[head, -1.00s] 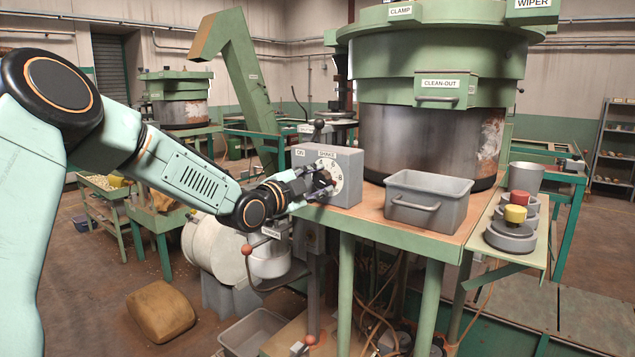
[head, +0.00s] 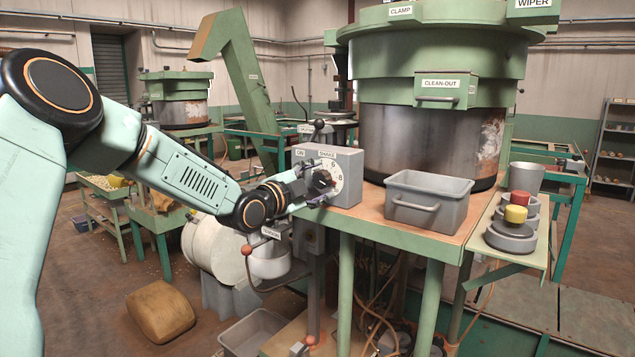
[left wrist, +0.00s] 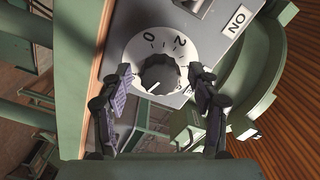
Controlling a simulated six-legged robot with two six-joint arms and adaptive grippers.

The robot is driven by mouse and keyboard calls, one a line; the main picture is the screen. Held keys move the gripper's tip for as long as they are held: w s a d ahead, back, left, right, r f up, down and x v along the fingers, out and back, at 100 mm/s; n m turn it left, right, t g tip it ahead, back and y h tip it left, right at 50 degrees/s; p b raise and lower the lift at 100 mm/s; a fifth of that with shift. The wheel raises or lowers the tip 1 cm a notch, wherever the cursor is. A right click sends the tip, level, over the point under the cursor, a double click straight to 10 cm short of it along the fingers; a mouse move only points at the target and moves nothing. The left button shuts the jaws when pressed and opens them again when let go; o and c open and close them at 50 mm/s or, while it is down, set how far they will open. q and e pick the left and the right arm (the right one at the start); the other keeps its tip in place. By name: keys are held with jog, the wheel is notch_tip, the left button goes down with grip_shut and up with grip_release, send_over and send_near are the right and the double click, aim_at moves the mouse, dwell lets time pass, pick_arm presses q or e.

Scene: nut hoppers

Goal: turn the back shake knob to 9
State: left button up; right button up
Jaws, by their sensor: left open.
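The grey control box (head: 345,195) labelled SHAKE and ON stands on the bench edge. Its dark shake knob (head: 322,180) sits on a white numbered dial (head: 337,170). In the left wrist view the knob (left wrist: 160,74) is in the middle, with 0 and 2 readable above it; I cannot tell its exact setting. My left gripper (head: 314,183) is at the box face. Its open fingers (left wrist: 163,88) stand on either side of the knob with gaps, not closed on it. The lower dial is partly hidden. My right gripper is not in view.
A grey bin (head: 428,202) stands right of the box, below the large green and steel hopper (head: 425,125). A lever with a red ball (head: 247,250) is below my left gripper.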

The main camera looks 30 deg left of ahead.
aim_at(319, 180)
pick_arm(q)
jog(key=shift+s, duration=0.15)
jog(key=s, duration=0.5)
jog(key=shift+a+r, duration=0.1)
jog(key=shift+a, duration=0.1)
jog(key=shift+s+a, duration=0.1)
jog(key=shift+s, duration=1)
jog(key=shift+s, duration=0.1)
